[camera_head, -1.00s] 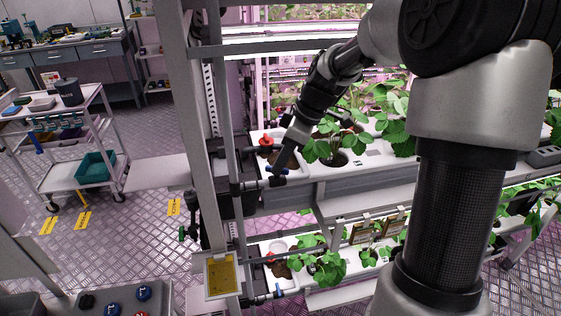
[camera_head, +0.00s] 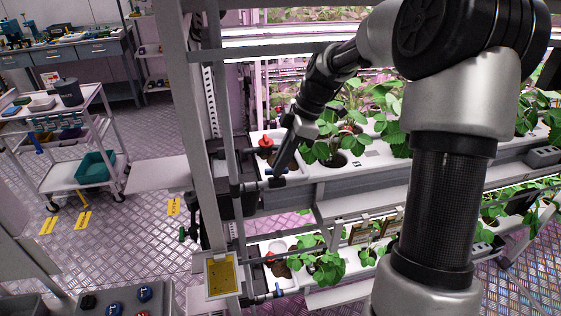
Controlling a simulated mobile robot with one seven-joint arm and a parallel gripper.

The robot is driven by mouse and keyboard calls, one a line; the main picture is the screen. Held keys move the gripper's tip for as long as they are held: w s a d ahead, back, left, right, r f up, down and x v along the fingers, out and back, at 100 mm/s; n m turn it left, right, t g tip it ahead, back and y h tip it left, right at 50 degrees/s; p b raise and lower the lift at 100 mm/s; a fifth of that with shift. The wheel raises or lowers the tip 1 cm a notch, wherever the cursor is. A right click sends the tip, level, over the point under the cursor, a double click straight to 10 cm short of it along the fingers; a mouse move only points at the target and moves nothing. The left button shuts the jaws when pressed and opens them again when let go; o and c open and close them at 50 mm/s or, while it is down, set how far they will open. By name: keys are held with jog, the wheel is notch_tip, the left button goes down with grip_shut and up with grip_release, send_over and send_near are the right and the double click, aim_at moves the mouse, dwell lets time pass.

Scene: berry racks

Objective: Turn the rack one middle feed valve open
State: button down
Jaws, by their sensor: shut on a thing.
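The rack one middle feed valve (camera_head: 269,172) has a small blue handle, on the dark pipe at the left end of the middle planter tray. My gripper (camera_head: 277,168) reaches down to it from the upper right. Its fingers are shut on the blue handle and hide part of it. The exact angle of the handle is hard to tell at this size.
A red cap (camera_head: 265,142) and strawberry plants (camera_head: 326,142) stand close to my gripper on the middle tray (camera_head: 358,158). A metal rack post (camera_head: 196,130) rises to the left. A lower blue valve (camera_head: 278,290) sits below. A cart (camera_head: 70,187) stands far left.

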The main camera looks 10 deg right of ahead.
jog(key=c, duration=1.8)
grip_release()
jog(key=v, duration=0.7)
jog(key=shift+r, duration=0.25)
jog(key=shift+d, duration=0.1)
